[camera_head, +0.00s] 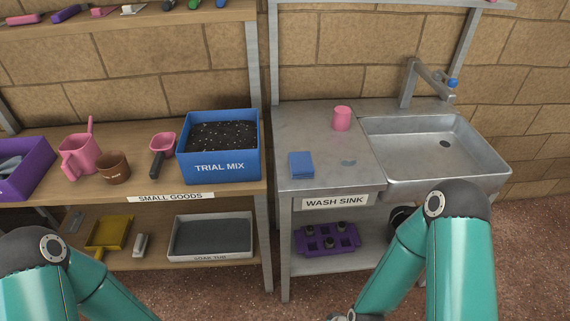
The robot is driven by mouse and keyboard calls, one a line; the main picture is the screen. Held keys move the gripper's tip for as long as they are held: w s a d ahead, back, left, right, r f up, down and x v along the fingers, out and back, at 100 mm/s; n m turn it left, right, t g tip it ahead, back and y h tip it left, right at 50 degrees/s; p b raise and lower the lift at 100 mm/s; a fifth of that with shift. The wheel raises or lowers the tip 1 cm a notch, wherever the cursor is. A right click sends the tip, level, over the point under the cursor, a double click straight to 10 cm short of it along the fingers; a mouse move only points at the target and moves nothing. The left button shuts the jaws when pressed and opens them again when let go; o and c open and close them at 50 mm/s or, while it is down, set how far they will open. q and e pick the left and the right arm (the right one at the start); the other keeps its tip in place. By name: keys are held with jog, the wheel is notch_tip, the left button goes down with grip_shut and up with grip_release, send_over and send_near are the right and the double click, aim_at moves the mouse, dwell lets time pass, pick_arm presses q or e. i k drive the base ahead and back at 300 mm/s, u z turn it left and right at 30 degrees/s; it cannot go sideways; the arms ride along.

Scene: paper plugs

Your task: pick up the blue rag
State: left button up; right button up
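The blue rag (301,165) lies folded flat on the metal top of the wash sink bench (316,143), near its front left corner. Both my arms are low in the front of the view, well short of the rag. My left arm comes in from the lower left and its gripper is outside the picture. My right arm bends down at the lower right. A small dark part of its end shows at the bottom edge, and its fingers cannot be made out.
A pink cup (341,118) stands behind the rag, with a steel basin (440,150) and tap (410,80) to the right. A blue TRIAL MIX bin (220,168) stands on the wooden shelf at left. A purple tray (327,239) sits on the shelf below.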

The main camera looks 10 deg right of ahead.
aim_at(301, 166)
jog(key=z, duration=0.05)
jog(key=i, duration=0.2)
jog(key=u, duration=2.75)
jog(key=k, duration=1.95)
jog(key=z, duration=1.2)
jog(key=i, duration=1)
jog(key=u, duration=0.05)
